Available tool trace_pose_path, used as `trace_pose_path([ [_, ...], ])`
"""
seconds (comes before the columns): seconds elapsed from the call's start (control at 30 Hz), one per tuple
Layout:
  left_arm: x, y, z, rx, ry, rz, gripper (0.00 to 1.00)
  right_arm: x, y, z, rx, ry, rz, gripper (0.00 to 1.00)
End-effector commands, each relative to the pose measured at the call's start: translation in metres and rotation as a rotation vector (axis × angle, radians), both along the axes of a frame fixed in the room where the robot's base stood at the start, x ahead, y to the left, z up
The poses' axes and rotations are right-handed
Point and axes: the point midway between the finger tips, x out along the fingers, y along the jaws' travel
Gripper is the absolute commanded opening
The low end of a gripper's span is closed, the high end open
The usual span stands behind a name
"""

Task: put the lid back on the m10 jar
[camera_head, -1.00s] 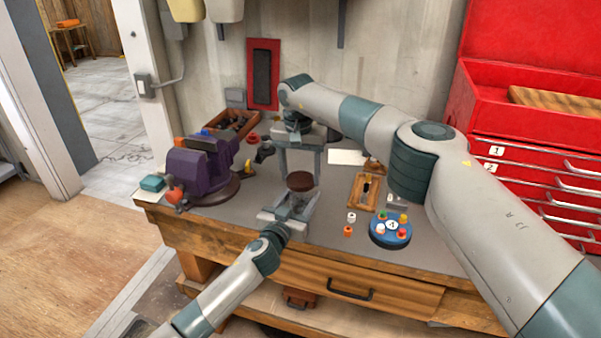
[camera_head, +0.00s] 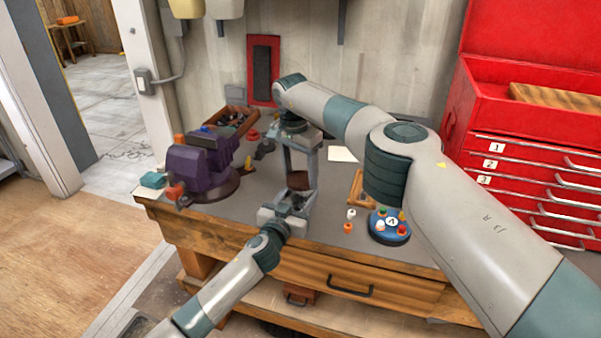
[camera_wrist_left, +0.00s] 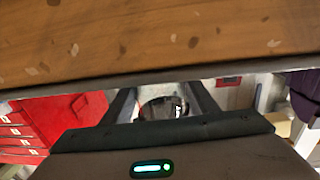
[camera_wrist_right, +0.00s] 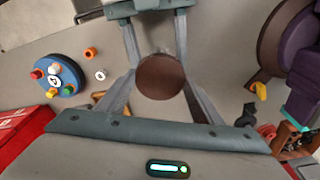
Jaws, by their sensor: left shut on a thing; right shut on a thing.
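My right gripper (camera_head: 301,178) points down and is shut on a dark brown round lid (camera_head: 299,181). The lid also shows between the fingers in the right wrist view (camera_wrist_right: 160,76). My left gripper (camera_head: 292,202) is shut on a clear jar (camera_wrist_left: 163,108), seen between its fingers in the left wrist view. In the head view the lid is right above and behind the left gripper's fingers. The jar is mostly hidden there, and I cannot tell whether lid and jar touch. No label on the jar is readable.
A purple vise (camera_head: 205,168) stands on the bench's left, with an open parts box (camera_head: 232,122) behind. A round blue tray (camera_head: 389,232) with coloured pieces is at right, beside a white piece (camera_head: 351,213) and an orange piece (camera_head: 348,227). A red tool chest (camera_head: 540,150) is far right.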

Motion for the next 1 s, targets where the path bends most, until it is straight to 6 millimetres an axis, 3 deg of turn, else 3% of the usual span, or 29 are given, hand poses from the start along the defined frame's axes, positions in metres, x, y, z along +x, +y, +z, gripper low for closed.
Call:
trace_pose_path([
  [0.13, 0.000, 0.000, -0.001, 0.001, 0.001, -0.001, 0.00, 0.000, 0.001, 0.001, 0.000, -0.003, -0.126, 0.36],
  [0.4, 0.000, 0.000, -0.001, 0.000, 0.001, -0.001, 0.00, 0.000, 0.000, 0.001, 0.000, -0.002, -0.137, 0.36],
  [0.43, 0.000, 0.000, -0.001, 0.000, 0.001, -0.001, 0.00, 0.000, 0.000, 0.001, 0.000, -0.002, -0.137, 0.63],
  [0.5, 0.000, 0.000, -0.001, 0.000, 0.001, -0.001, 0.00, 0.000, 0.000, 0.001, 0.000, -0.002, -0.136, 0.79],
  [0.83, 0.000, 0.000, -0.001, 0.000, 0.001, 0.000, 0.00, 0.000, 0.000, 0.002, 0.000, -0.002, -0.135, 0.79],
  [1.0, 0.000, 0.000, -0.001, 0.000, 0.001, 0.000, 0.00, 0.000, 0.000, 0.013, 0.001, -0.002, -0.135, 0.79],
])
